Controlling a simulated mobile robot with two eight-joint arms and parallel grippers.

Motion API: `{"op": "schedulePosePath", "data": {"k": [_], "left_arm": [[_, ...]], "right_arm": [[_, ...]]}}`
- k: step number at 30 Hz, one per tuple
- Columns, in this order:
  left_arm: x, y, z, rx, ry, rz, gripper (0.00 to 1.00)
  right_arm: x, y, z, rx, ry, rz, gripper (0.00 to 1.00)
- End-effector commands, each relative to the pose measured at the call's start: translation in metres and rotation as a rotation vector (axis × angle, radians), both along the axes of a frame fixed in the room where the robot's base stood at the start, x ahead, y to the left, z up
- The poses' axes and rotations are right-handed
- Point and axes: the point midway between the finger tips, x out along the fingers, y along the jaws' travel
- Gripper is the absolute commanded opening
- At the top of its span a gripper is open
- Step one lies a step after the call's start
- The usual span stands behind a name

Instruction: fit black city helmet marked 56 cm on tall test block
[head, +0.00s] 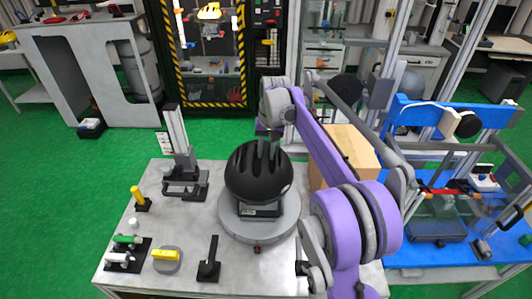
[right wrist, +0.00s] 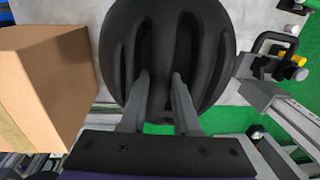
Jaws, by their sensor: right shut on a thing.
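The black city helmet (head: 258,175) has long vents and is over the round grey plate (head: 284,222) on the bench in the head view. It fills the middle of the right wrist view (right wrist: 165,40). My right gripper (right wrist: 162,78) is shut on a ridge between the helmet's vents. In the head view my right gripper (head: 270,138) comes at the helmet from behind. A dark piece with a small label shows under the helmet's front rim; the label is too small to read. Any test block inside the helmet is hidden. My left gripper is not in view.
A cardboard box (head: 350,152) stands right of the helmet, close behind my right arm. A grey upright gauge (head: 180,150) stands left. Yellow, green and white handled tools (head: 128,240) lie at the bench's front left. A black stand (head: 209,262) is in front of the plate.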

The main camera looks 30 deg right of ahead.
Motion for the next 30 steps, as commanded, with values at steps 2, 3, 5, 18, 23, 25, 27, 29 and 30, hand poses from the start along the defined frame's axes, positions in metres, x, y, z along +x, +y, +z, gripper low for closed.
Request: {"op": "schedulePosePath", "data": {"k": [2, 3, 5, 18, 23, 25, 27, 29, 30], "left_arm": [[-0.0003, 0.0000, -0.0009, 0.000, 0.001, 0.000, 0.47], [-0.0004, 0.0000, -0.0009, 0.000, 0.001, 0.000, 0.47], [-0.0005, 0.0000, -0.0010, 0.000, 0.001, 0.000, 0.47], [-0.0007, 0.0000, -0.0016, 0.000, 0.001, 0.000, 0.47], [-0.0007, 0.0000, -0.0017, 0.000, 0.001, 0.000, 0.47], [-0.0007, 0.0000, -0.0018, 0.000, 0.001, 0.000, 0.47], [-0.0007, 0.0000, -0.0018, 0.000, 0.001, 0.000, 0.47], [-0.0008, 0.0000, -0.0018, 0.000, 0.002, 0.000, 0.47], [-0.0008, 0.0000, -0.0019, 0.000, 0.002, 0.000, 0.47]], "right_arm": [[-0.0014, 0.0019, -0.0026, 0.002, 0.006, 0.004, 0.00], [-0.0015, 0.0020, -0.0028, 0.002, 0.006, 0.004, 0.00], [-0.0017, 0.0021, -0.0030, 0.003, 0.007, 0.004, 0.00], [-0.0019, 0.0035, -0.0044, 0.005, 0.009, 0.006, 0.65], [-0.0016, 0.0048, -0.0048, 0.007, 0.009, 0.007, 0.65], [-0.0015, 0.0050, -0.0052, 0.007, 0.009, 0.008, 0.42], [-0.0015, 0.0050, -0.0052, 0.008, 0.010, 0.008, 0.42], [-0.0015, 0.0051, -0.0053, 0.008, 0.010, 0.008, 0.42], [-0.0015, 0.0051, -0.0053, 0.008, 0.010, 0.008, 0.42]]}}
